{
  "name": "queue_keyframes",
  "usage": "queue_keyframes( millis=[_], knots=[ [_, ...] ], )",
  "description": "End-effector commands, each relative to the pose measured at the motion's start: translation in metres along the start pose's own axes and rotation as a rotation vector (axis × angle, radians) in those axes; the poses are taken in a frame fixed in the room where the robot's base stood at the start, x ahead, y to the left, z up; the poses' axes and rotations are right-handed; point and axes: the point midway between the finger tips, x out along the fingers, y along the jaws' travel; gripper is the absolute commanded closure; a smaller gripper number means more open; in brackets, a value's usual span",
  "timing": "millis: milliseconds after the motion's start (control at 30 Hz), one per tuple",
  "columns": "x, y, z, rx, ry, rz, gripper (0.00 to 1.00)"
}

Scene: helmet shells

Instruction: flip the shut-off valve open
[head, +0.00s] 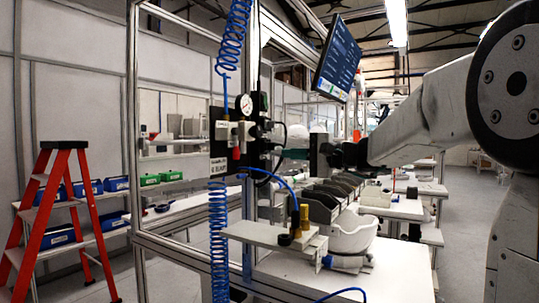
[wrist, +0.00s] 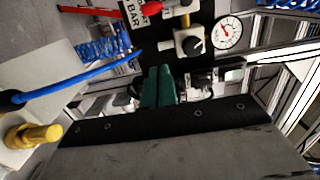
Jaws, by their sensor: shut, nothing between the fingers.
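The shut-off valve's red lever (head: 236,152) shows in the head view on the dark panel, hanging down under the pale valve blocks and pressure gauge (head: 244,104). In the wrist view a red lever-like part (wrist: 134,14) lies at the top edge beside the "BAR" label, partly cut off. My gripper (head: 288,154) is to the right of the panel in the head view, fingers pointing toward it. In the wrist view its green fingers (wrist: 160,86) are together and empty, apart from the red part. The fingertips' exact distance to the panel is hard to tell.
A pale knob block (wrist: 191,43) and the gauge (wrist: 228,32) are close ahead of the fingers. A blue coiled hose (head: 219,235) hangs by the frame post. A red ladder (head: 58,215) is at left.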

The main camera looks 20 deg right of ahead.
Motion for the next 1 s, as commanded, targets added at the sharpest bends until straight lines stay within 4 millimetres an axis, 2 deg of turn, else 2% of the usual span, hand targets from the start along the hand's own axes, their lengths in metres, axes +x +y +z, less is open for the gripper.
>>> queue_keyframes(
  millis=[467,600,700,1000],
  knots=[
    [0.096,0.001,0.002,0.000,-0.005,0.001,1.00],
    [0.099,-0.001,0.025,-0.001,-0.004,0.000,1.00],
    [0.102,0.000,0.034,0.001,-0.004,0.001,1.00],
    [0.102,0.000,0.040,0.000,0.000,0.001,1.00]
  ],
)
